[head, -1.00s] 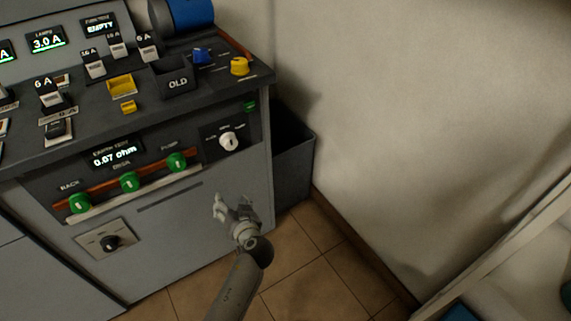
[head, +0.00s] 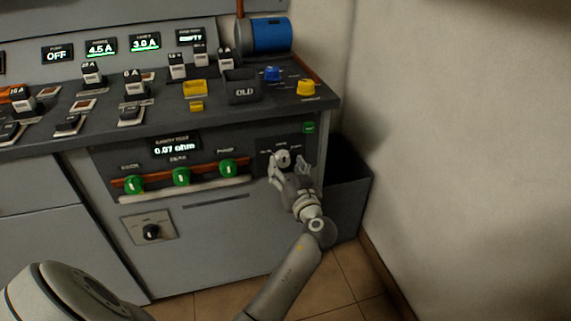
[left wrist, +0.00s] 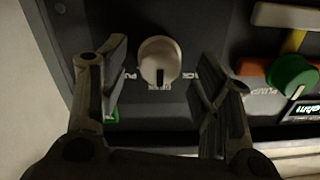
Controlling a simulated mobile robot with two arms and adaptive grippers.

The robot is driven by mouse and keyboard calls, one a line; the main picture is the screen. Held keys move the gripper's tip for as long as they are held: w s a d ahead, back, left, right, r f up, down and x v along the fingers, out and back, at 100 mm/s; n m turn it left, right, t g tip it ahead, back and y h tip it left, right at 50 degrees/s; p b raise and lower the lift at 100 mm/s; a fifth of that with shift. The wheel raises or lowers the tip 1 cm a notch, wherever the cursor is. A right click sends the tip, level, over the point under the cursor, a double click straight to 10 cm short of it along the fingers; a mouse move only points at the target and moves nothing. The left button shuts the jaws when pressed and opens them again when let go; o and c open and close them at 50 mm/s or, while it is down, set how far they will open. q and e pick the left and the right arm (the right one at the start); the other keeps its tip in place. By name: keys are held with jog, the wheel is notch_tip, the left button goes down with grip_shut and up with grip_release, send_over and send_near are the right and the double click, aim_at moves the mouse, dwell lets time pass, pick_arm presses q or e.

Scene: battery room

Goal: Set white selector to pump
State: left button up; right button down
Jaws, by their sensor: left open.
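The white selector (head: 283,157) is a round knob on the dark panel at the right of the cabinet front. My left gripper (head: 289,169) is in front of it, open, with its fingertips around the knob. In the left wrist view the white selector (left wrist: 159,55) sits between the two fingers of my left gripper (left wrist: 158,72), with a gap on each side. Its black mark points down in that picture, at the middle label. Partly hidden labels lie either side; the left one begins "PU". My right gripper is not in view.
Three green knobs (head: 181,177) sit on the strip to the left; one shows close by in the left wrist view (left wrist: 291,75). A black knob (head: 152,232) is lower down. Blue (head: 272,74) and yellow (head: 307,88) knobs are on the ledge above. A dark bin (head: 349,196) stands at right.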

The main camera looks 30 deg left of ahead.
pick_arm(q)
jog(key=shift+x, duration=1.1)
jog(key=c, duration=1)
jog(key=shift+c, duration=0.2)
